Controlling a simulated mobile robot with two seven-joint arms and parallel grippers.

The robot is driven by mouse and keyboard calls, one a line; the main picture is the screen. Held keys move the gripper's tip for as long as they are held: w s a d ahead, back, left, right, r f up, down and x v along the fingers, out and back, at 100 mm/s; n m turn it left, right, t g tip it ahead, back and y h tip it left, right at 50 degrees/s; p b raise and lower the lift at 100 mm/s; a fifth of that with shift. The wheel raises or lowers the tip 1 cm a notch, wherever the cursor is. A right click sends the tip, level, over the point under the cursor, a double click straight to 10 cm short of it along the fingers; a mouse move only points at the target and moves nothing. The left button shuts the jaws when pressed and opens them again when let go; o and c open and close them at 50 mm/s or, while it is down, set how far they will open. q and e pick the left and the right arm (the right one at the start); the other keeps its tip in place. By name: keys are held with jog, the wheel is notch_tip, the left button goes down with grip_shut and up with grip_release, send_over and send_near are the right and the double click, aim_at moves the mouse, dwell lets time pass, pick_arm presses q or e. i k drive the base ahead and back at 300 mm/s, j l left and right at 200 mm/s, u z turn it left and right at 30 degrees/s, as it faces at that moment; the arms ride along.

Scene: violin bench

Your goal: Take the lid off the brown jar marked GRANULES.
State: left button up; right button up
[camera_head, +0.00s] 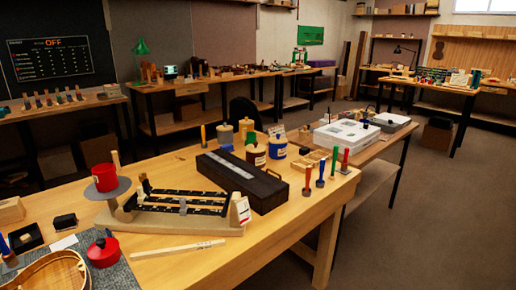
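A dark brown jar (256,157) with a pale label stands on the bench behind the long black case. Its label is too small to read, so I cannot confirm it says GRANULES. Its top looks covered, but the lid's details are too small to make out. A blue jar (278,149) with a yellowish top stands close on its right. Neither of my grippers is in view.
The long black case (270,194) lies in front of the jars. A tan jar (225,134) stands behind them. Upright colored-handled tools (320,172) stand to the right. A wooden fixture (175,219), a red pot (104,178) and a violin body (45,273) occupy the left side.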

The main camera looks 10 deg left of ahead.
aim_at(256, 147)
jog(key=i+l, duration=0.3)
jog(key=i+l+u, duration=0.1)
jog(key=i+l, duration=0.2)
jog(key=l, duration=0.2)
jog(key=i+l, duration=0.25)
jog(key=l, duration=0.2)
jog(key=i+l+u, duration=0.1)
jog(key=i+l, duration=0.2)
jog(key=l, duration=0.15)
